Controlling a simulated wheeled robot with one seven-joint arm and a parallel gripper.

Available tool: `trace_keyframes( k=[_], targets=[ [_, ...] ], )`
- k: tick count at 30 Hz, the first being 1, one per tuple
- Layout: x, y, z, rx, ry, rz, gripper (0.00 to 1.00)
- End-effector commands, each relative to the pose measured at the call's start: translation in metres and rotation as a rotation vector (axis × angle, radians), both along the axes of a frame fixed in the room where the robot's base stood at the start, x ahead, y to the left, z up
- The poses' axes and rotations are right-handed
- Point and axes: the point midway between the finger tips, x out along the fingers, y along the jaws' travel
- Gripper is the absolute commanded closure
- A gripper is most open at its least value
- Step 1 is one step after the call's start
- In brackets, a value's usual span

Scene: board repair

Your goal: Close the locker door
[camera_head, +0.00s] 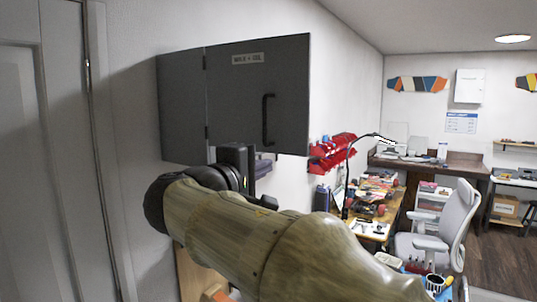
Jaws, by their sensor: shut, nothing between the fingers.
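The locker (181,108) is a dark grey wall-mounted cabinet in the left half of the head view. Its door (235,100) carries a small label plate and a black vertical bar handle (268,119) near its right edge. The hinges are along the door's left edge. The door appears swung open, standing out beyond the locker's near side. The locker's inside is hidden. My gripper (236,158) is black, shut and empty. It is at the door's lower edge, near the hinge side, below and left of the handle. I cannot tell whether it touches the door.
A grey panelled door (22,150) is at the far left. Red bins (332,152) hang on the wall beyond the locker. A cluttered workbench (392,222) and a grey office chair (450,225) stand to the right. Open floor (500,265) shows at the far right.

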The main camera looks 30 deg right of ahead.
Motion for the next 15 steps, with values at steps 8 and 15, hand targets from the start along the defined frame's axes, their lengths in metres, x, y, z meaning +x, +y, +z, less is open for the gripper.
trace_keyframes(
  k=[8,15],
  targets=[
    [0.014,-0.031,0.004,-0.001,0.004,-0.004,1.00],
    [0.032,-0.069,0.004,0.001,0.006,-0.003,1.00]
  ],
)
